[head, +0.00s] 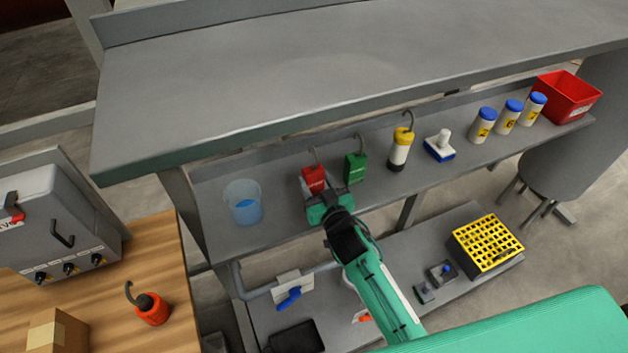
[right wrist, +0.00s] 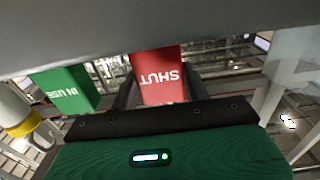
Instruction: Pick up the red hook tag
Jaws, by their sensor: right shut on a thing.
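The red hook tag (head: 314,179) has a thin metal hook on top and stands at the middle shelf, left of the green tag. My left gripper is in neither view.
A green hook tag (head: 355,167) stands close right of the red one. A cup of blue liquid (head: 243,203) is to the left. The upper shelf (head: 330,75) overhangs.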

